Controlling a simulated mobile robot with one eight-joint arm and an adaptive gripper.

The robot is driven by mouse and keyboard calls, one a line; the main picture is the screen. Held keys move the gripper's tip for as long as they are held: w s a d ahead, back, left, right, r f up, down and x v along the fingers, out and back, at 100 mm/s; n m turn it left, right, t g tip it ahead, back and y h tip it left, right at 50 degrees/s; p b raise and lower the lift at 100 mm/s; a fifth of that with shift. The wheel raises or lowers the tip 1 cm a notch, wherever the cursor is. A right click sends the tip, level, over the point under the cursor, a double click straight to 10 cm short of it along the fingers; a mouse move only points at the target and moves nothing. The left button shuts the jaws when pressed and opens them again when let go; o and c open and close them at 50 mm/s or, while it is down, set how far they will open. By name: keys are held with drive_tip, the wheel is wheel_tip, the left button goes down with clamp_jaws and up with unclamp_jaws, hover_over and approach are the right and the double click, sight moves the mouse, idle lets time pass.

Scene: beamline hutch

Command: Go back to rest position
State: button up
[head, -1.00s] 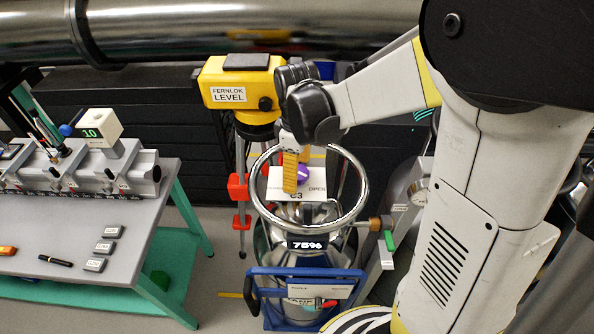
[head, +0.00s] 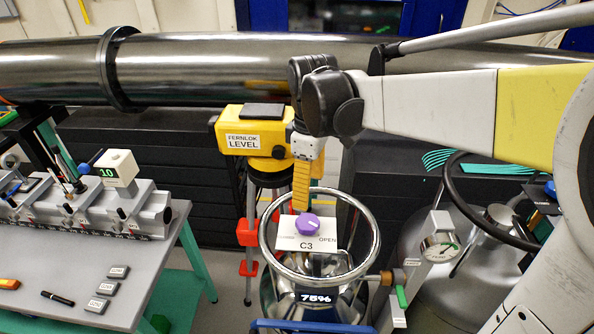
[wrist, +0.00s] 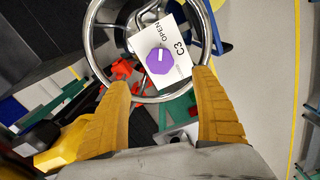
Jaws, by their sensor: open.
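My gripper (head: 302,186) hangs above the dewar with its yellow fingers pointing down. In the wrist view my gripper (wrist: 163,110) is open, its two fingers wide apart with nothing between them. Below it is a purple knob (head: 308,224) on a white plate marked C3 and OPEN (head: 304,245). The knob also shows in the wrist view (wrist: 160,61), beyond the fingertips and apart from them. Its white pointer line is turned toward the OPEN side of the plate. A metal ring (head: 376,240) surrounds the plate on top of the dewar, which has a 75% display (head: 316,298).
A yellow level instrument (head: 245,140) on a tripod stands close behind and left of my gripper. A large steel pipe (head: 220,65) runs across the back. A grey bench (head: 60,255) with a rail is at left. A pressure gauge (head: 440,246) stands at right.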

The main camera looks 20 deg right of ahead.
sight(325, 272)
drive_tip(key=shift+r, duration=0.25)
drive_tip(key=shift+s+f, duration=0.1)
drive_tip(key=s+f+m+t+b, duration=0.1)
drive_tip(key=s+b, duration=0.1)
drive_tip(key=s+f+m+t+b, duration=0.1)
drive_tip(key=s+f+m+b, duration=0.1)
drive_tip(key=s+f+m+t+b, duration=0.1)
drive_tip(key=s+f+b, duration=0.1)
drive_tip(key=b, duration=0.1)
drive_tip(key=shift+s+f+m, duration=0.25)
drive_tip(key=shift+s+m, duration=0.05)
drive_tip(key=shift+m, duration=0.1)
drive_tip(key=s+f+m+t+b, duration=0.1)
drive_tip(key=f, duration=0.1)
drive_tip(key=s+f+m+t+b, duration=0.1)
drive_tip(key=s+f+m+b, duration=0.1)
drive_tip(key=s+f+m+t+b, duration=0.1)
drive_tip(key=f, duration=0.1)
drive_tip(key=shift+s+f+m+t+b, duration=0.2)
drive_tip(key=shift+s+m+t+b, duration=0.2)
drive_tip(key=shift+s+f+m, duration=0.15)
drive_tip(key=shift+f+m, duration=0.15)
